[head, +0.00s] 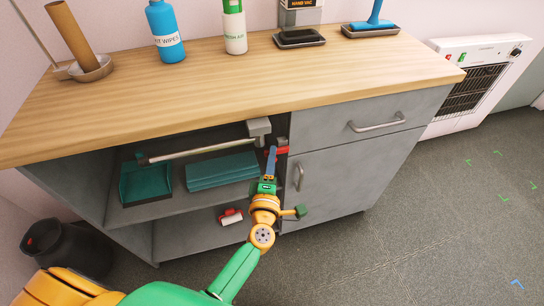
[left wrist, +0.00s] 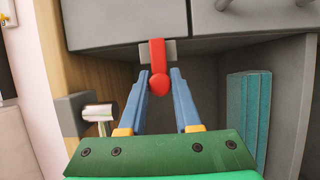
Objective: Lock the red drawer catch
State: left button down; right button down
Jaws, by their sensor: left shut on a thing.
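The red drawer catch (left wrist: 158,55) is a red lever with a rounded end, on a small grey plate at the cabinet front. The lever stands upright in that view. My right gripper is not in view.
The grey cabinet has a drawer (head: 375,122) with a bar handle and a door (head: 345,180) below. Bottles stand on the wooden top (head: 200,88).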

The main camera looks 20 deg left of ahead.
pick_arm(q)
jog(key=c, duration=0.6)
grip_release()
jog(key=v, duration=0.7)
